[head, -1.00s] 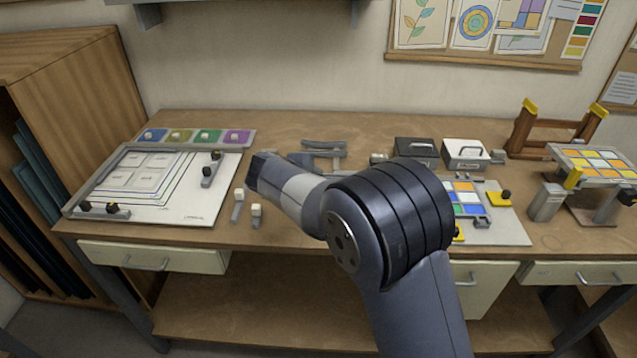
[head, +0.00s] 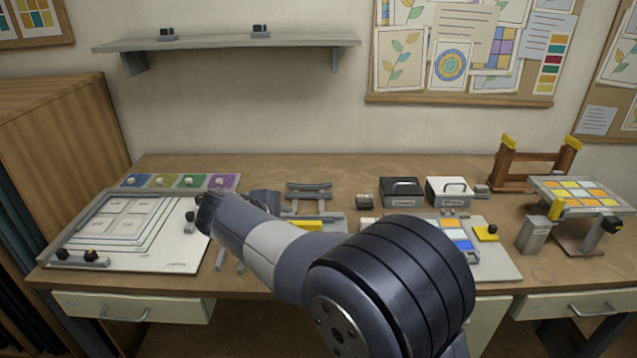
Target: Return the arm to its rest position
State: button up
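My arm rises from the bottom right in the head view. Its large dark ribbed joint (head: 395,280) is in front of the bench, and its grey forearm (head: 270,245) reaches up and left. The forearm's dark far end (head: 212,212) overlaps the right edge of the white drawing board (head: 165,257). I cannot make out my gripper or its fingers; the arm hides whatever lies behind it. I see nothing clearly held.
The wooden bench (head: 345,180) carries a black box (head: 403,192), a white box (head: 448,191), a grey stand (head: 308,189), a wooden frame (head: 530,163) and a raised coloured panel (head: 580,194). A wall shelf (head: 225,43) hangs above. The air over the back is clear.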

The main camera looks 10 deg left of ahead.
aim_at(303, 226)
jog(key=p+x, duration=0.2)
jog(key=x, duration=0.8)
jog(key=shift+w, duration=0.1)
jog(key=shift+d+f, duration=0.1)
jog(key=shift+f, duration=0.15)
